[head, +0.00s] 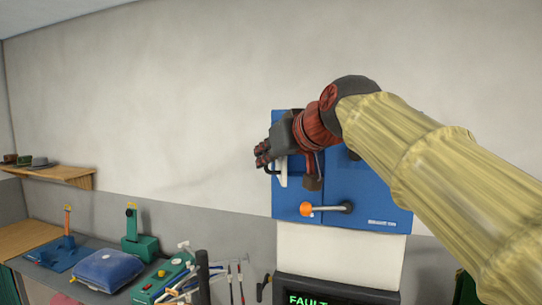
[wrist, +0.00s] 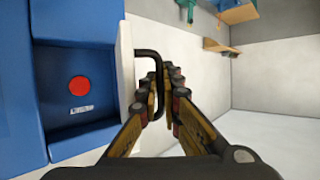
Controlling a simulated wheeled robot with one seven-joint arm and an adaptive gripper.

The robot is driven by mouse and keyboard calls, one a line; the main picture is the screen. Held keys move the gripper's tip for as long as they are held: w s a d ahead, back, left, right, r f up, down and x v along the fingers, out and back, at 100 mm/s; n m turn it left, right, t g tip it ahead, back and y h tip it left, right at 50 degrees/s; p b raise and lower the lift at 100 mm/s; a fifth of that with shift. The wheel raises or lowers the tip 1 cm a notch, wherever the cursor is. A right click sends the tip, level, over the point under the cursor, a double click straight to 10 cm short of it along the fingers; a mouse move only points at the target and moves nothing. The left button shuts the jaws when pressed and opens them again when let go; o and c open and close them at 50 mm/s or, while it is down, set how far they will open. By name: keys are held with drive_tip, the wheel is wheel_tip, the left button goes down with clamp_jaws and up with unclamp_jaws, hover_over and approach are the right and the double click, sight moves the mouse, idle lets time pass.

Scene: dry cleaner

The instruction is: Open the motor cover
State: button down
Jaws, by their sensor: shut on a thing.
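The motor cover (wrist: 126,75) is a pale panel with a black bar handle (wrist: 150,54). In the wrist view it stands swung out from the blue housing, seen nearly edge-on. Beside it is an open blue recess (wrist: 50,95) with a red round button (wrist: 79,85) and a small label inside. My gripper (wrist: 164,80) is shut on the handle, its fingers on either side of the bar. In the head view my gripper (head: 262,156) is at the left of the blue housing (head: 370,185), by the cover's pale edge (head: 283,172); my wrist hides most of the recess.
An orange-knobbed lever (head: 328,208) is on the housing's lower front. A dark screen reading FAULT (head: 310,299) is below. A bench with a blue cushion (head: 108,269) and tools lies at lower left, under a wooden shelf (head: 60,174). The wall left of the housing is bare.

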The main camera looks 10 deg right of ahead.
drive_tip(key=shift+a+r, duration=0.25)
drive_tip(key=shift+r, duration=0.25)
drive_tip(key=c, duration=2.2)
unclamp_jaws()
drive_tip(key=shift+s+a, duration=0.2)
drive_tip(key=shift+a, duration=0.05)
drive_tip(key=shift+c, duration=0.2)
drive_tip(key=shift+d+f, duration=0.1)
